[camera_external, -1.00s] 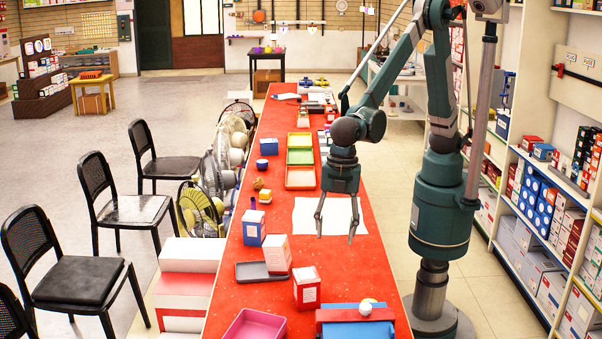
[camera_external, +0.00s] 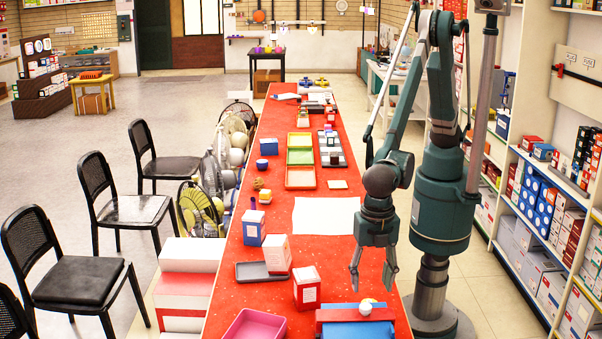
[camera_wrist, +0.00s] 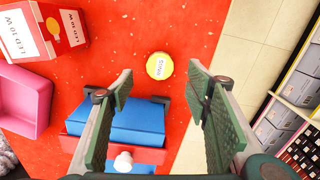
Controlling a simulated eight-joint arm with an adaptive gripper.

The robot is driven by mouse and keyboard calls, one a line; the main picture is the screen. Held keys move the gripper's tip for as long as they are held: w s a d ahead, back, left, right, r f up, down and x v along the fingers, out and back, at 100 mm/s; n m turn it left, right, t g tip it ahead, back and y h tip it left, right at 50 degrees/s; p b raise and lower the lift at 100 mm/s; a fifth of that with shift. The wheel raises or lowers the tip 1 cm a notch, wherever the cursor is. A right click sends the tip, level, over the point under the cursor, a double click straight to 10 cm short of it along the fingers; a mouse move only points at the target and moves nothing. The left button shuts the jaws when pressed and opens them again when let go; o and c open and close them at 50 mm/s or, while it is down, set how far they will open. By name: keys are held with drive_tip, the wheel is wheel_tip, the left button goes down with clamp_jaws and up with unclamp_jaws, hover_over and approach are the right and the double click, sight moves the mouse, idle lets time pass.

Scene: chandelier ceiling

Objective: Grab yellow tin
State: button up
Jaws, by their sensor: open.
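The yellow tin (camera_wrist: 160,66) shows in the wrist view as a small round can with a yellow rim and a pale, lettered top. It stands on the red table top, left of the table's edge. My gripper (camera_external: 372,284) points down above the right side of the table. In the wrist view, my gripper (camera_wrist: 160,90) has its two fingers wide apart. The tin appears between and slightly beyond the fingertips, with nothing held.
A blue box with a red band (camera_external: 356,325) and a pale knob lies near the tin. A red-and-white box (camera_external: 307,288) and pink tray (camera_external: 254,325) are to the left. A white sheet (camera_external: 325,215) lies farther back. Shelves (camera_wrist: 290,130) stand beyond the table's right edge.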

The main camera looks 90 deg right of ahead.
drive_tip(key=shift+f, duration=1.3)
drive_tip(key=shift+f, duration=0.1)
drive_tip(key=shift+f+b, duration=0.45)
drive_tip(key=shift+f, duration=2.05)
drive_tip(key=shift+c, duration=0.2)
drive_tip(key=c, duration=0.9)
